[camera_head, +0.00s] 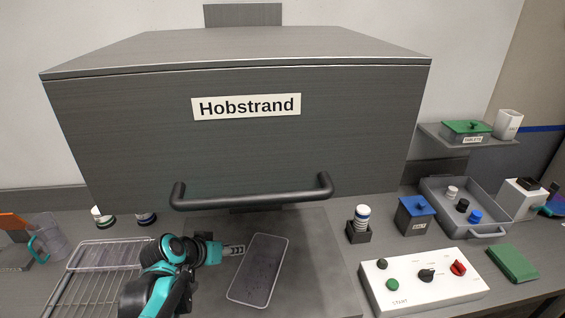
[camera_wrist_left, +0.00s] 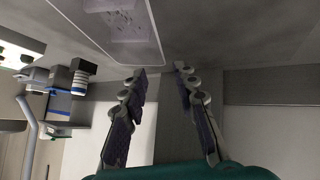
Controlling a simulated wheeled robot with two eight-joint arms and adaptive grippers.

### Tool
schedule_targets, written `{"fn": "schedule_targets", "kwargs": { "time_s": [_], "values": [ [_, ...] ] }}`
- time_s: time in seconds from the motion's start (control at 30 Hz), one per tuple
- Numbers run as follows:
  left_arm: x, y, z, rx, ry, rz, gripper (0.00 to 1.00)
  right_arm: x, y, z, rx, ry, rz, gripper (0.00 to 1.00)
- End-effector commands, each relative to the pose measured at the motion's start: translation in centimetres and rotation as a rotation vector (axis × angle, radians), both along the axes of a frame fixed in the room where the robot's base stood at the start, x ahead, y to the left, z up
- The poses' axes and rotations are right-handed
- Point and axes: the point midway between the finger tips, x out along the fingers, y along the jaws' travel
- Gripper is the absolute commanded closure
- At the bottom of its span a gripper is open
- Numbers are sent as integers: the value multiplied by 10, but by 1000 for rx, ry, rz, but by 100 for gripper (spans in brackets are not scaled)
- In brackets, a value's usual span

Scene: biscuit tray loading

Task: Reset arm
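My left gripper (camera_head: 234,250) is at the lower middle of the head view, below the hood's handle. In the left wrist view its two fingers (camera_wrist_left: 160,72) stand apart with nothing between them, so it is open. A shallow grey tray with a pale rim (camera_head: 237,300) lies on the surface just right of the fingers. Part of it also shows at the top of the left wrist view (camera_wrist_left: 152,40), apart from the fingertips. A teal and black part at the right edge (camera_head: 553,203) looks like my right gripper; its fingers are not clear.
A large grey box labelled Hobstrand (camera_head: 130,140) with a black handle (camera_head: 250,201) hangs over the work area. A wire rack (camera_head: 75,285) lies left. A white control panel (camera_head: 430,292), blue-lidded box (camera_head: 416,219), grey bin (camera_head: 487,234) and green block (camera_head: 513,263) stand right.

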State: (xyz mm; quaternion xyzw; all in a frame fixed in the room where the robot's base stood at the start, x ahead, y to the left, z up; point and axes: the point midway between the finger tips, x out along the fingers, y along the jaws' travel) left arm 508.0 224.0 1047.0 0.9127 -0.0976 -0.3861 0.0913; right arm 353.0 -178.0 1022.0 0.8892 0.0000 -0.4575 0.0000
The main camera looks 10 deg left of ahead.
Motion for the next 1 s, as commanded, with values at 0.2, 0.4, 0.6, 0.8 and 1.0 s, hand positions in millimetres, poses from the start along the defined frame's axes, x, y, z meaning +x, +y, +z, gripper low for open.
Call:
{"fn": "schedule_targets", "kwargs": {
  "time_s": [0.2, 0.4, 0.6, 0.8, 1.0],
  "values": [
    [-41, -26, -3, 53, 63, 5, 71, 0, 0, 0, 0, 0, 0, 60],
    [-109, -47, -14, 160, 135, 41, 71, 0, 0, 0, 0, 0, 0, 60],
    [-147, -48, -23, 235, 149, 78, 71, 0, 0, 0, 0, 0, 0, 60],
    [-155, -46, -25, 254, 149, 91, 71, 0, 0, 0, 0, 0, 0, 60],
    [-155, -46, -25, 253, 149, 91, 71, 0, 0, 0, 0, 0, 0, 60]
  ]
}}
